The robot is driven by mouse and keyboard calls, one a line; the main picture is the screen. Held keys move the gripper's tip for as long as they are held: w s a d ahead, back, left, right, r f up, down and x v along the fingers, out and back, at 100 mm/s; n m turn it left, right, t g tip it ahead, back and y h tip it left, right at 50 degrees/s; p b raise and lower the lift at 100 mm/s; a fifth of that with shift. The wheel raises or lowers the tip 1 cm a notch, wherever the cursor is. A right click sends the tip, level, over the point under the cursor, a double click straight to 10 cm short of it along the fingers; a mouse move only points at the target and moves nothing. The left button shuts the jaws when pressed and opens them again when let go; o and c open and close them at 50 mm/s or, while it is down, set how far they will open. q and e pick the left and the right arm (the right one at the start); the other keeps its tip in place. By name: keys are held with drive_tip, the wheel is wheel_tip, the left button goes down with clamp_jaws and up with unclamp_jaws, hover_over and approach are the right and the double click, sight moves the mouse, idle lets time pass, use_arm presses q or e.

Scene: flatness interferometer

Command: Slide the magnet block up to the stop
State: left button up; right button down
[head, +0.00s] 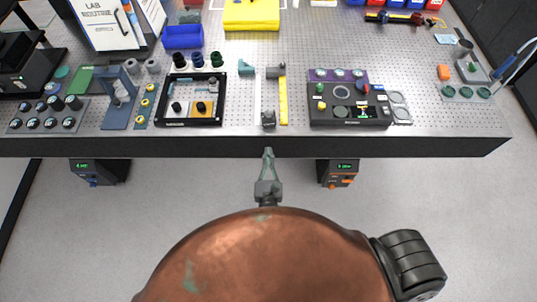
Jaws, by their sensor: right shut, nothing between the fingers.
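A small dark grey block (268,118), which looks like the magnet block, sits at the near end of a pale strip running away from me, close to the bench's front edge. A grey piece (272,71) at the strip's far end looks like the stop. A clear gap lies between the two. My right gripper (268,151) is shut and empty, in front of the bench edge. It points at the dark block and appears apart from it. My left gripper is not in view.
A yellow ruler (283,101) lies right of the strip. A black-framed tray (222,110) is to its left and a dark control panel (350,117) to its right. A teal bracket (246,69) stands near the far end. The perforated bench (440,118) has bare room at right.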

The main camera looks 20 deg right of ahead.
sight(269, 124)
drive_tip(key=p+x, duration=0.1)
drive_tip(key=x, duration=0.9)
drive_tip(key=shift+w, duration=0.15)
drive_tip(key=shift+w+f, duration=0.1)
drive_tip(key=p+x, duration=0.1)
drive_tip(key=x, duration=0.6)
drive_tip(key=shift+w+d, duration=0.15)
drive_tip(key=shift+w, duration=0.2)
